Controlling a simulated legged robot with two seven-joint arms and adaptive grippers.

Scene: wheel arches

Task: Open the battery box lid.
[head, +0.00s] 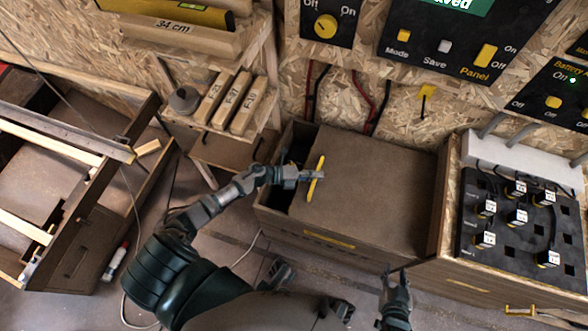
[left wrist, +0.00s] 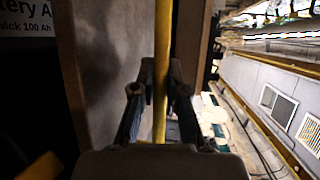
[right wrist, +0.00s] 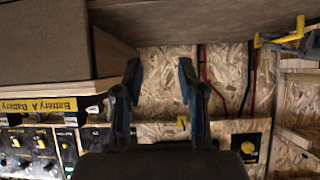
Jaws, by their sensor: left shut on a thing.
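The battery box (head: 330,247) is a brown wooden box in the middle of the head view. Its brown lid (head: 375,185) stands off the left side, leaving a dark gap (head: 283,195) into the box. A yellow handle (head: 316,180) sits at the lid's left edge. My left gripper (head: 313,175) is shut on this handle, which runs between its fingers in the left wrist view (left wrist: 160,75). A battery label (left wrist: 25,20) shows there at upper left. My right gripper (head: 396,280) is open and empty in front of the box; its fingers stand apart in the right wrist view (right wrist: 160,85).
A black panel with several plugs (head: 520,220) stands right of the box. Wall control panels (head: 455,40) are behind it. A small wooden shelf (head: 225,125) and an open wooden frame (head: 75,150) stand at left. Some floor (head: 225,245) shows in front.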

